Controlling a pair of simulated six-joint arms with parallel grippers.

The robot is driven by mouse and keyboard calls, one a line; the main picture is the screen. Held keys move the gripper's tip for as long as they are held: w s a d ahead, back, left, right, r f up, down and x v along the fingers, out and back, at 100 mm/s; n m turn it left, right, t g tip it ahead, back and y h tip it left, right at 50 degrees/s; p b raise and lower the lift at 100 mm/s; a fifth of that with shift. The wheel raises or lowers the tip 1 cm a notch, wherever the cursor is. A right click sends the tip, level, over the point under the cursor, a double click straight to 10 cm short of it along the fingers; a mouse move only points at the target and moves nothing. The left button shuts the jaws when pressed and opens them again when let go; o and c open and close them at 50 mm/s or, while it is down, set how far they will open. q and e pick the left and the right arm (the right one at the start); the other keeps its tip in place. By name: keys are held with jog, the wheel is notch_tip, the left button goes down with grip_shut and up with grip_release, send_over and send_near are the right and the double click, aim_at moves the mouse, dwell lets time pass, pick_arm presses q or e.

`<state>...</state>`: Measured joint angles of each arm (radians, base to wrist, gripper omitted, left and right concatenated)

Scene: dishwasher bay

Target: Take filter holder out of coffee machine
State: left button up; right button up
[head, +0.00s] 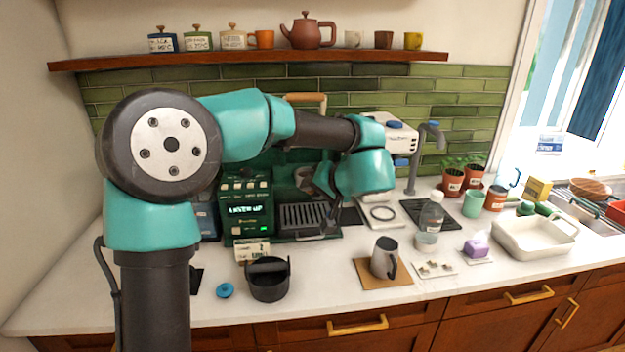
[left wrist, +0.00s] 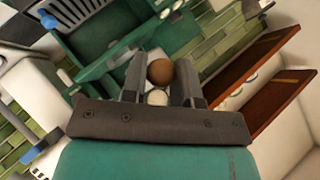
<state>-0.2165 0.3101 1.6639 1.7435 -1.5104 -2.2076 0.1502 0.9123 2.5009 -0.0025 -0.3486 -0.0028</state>
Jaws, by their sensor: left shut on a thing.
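The green coffee machine (head: 247,206) stands against the tiled wall, its dark drip tray (head: 303,217) at the right of its front. My left arm reaches over it from the left. My left gripper (head: 328,205) is in front of the machine, above the drip tray, partly hidden by its own wrist. In the left wrist view its fingers (left wrist: 160,85) are closed around the filter holder (left wrist: 160,71), whose round brown handle end shows between them. The rest of the filter holder is hidden, so I cannot tell whether it still sits in the machine. My right gripper is not in view.
A black knock bin (head: 268,279) and a blue lid (head: 225,290) stand in front of the machine. A grey pitcher (head: 384,258) on a brown mat is to the right. A wooden shelf (head: 250,60) with jars and a teapot hangs above. The front counter is partly clear.

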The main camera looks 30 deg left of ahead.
pick_arm(q)
jog(key=shift+s+d+r, duration=0.1)
jog(key=shift+s+d, duration=0.3)
jog(key=shift+s, duration=0.3)
jog(key=shift+w, duration=0.1)
